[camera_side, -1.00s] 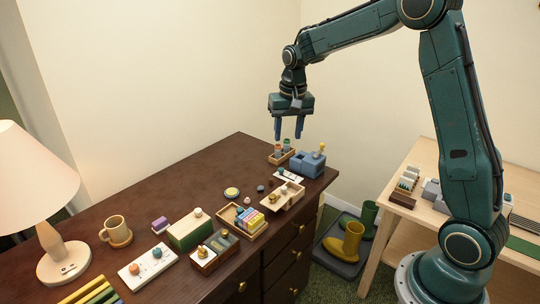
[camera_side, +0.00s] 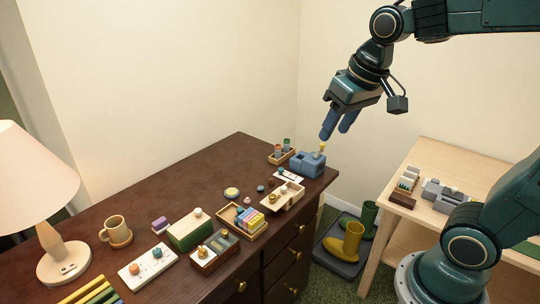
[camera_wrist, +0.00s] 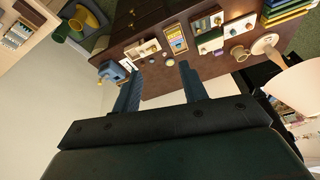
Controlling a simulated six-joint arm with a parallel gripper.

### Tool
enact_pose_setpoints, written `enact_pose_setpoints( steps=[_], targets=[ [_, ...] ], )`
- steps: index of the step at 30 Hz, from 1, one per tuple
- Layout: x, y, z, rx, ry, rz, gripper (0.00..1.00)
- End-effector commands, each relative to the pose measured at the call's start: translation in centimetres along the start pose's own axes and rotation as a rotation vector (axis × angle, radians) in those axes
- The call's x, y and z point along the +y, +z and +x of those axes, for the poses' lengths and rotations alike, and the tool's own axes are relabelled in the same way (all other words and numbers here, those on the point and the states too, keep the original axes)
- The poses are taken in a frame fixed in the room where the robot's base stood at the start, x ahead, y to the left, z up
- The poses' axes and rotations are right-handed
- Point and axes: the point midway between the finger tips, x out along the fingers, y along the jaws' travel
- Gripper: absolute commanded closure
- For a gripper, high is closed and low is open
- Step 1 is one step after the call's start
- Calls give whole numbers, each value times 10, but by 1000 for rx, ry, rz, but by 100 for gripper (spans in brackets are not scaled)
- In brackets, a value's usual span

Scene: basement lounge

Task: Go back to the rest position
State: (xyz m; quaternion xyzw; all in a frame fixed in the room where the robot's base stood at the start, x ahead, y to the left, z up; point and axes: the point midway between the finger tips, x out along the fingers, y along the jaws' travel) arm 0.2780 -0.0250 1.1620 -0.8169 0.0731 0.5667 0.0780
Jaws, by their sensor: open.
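My gripper (camera_side: 338,125) is open and empty, with its two blue fingers tilted down to the left. In the side view it hangs in the air above the far right corner of the dark brown desk (camera_side: 140,192). Its fingertips appear close above a blue block-like holder with a yellow-topped peg (camera_side: 308,163), but I cannot tell the true gap. In the wrist view my gripper (camera_wrist: 158,80) has its fingers apart with nothing between them, and the desk (camera_wrist: 165,80) lies beyond them.
The desk carries a lamp (camera_side: 66,247), a mug (camera_side: 115,230), a green box (camera_side: 190,230), a wooden tray of coloured blocks (camera_side: 240,220) and several small items. A light wood table (camera_side: 430,158) stands at right. The air above the desk is clear.

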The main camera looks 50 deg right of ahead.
Motion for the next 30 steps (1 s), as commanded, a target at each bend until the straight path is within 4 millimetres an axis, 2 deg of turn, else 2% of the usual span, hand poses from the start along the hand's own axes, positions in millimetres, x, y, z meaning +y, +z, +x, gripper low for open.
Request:
enact_pose_setpoints(
  steps=[3,9,15,21,30],
  targets=[
    [-2,25,-10,35,-12,-49,57],
    [-4,63,-18,83,-29,-128,57],
    [-3,92,-19,120,-41,-186,57],
    [-3,102,-18,133,-45,-209,57],
    [-3,103,-18,133,-45,-210,57]
  ],
)
